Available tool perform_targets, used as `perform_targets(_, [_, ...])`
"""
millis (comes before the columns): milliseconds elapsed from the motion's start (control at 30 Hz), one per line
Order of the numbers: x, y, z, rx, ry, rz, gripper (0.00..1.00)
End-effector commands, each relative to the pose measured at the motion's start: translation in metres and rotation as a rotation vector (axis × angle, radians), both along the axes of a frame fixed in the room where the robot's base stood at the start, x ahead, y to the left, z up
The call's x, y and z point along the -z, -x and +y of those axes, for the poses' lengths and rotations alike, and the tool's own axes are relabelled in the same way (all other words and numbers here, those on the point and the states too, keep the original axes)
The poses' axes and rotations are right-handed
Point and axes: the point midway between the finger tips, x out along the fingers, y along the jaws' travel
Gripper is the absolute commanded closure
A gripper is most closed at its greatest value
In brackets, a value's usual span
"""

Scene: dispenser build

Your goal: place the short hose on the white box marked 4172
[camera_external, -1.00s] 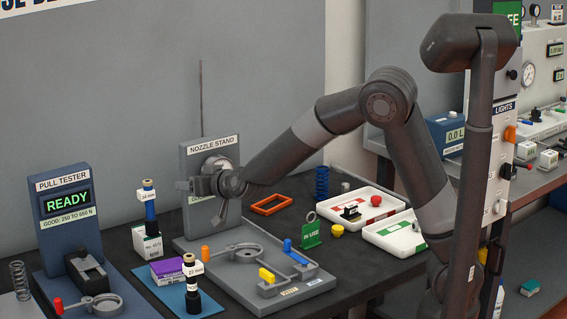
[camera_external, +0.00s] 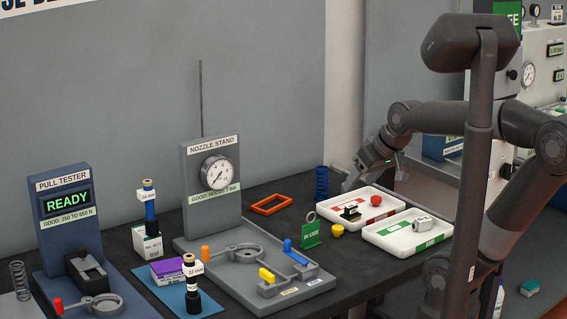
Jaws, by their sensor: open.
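A white box (camera_external: 147,244) with a small printed label stands left of the nozzle stand; its number is too small to read surely. A short upright piece, blue in the middle with dark ends and a white tag (camera_external: 150,212), stands on top of it. A second upright piece, dark with a yellow band and a white tag (camera_external: 193,284), stands on a blue mat in front. I cannot tell for sure which is the short hose. My gripper (camera_external: 352,180) is open, with nothing seen in it, behind the white trays and far right of both pieces.
The nozzle stand (camera_external: 211,146) with its gauge and grey base fills the middle; the pull tester (camera_external: 66,210) is at left. A purple box (camera_external: 172,266) lies on the mat. Two white trays (camera_external: 372,244) hold small parts at right. An orange frame (camera_external: 271,204) lies behind.

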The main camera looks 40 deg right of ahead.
Motion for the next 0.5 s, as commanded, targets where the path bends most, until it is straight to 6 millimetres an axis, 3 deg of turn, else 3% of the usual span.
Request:
perform_targets(100, [0.006, 0.031, -0.016, 0.036, 0.053, 0.045, 0.40])
perform_targets(200, [0.009, 0.045, -0.023, 0.053, 0.079, 0.070, 0.40])
perform_targets(500, [0.011, 0.050, -0.025, 0.059, 0.089, 0.082, 0.40])
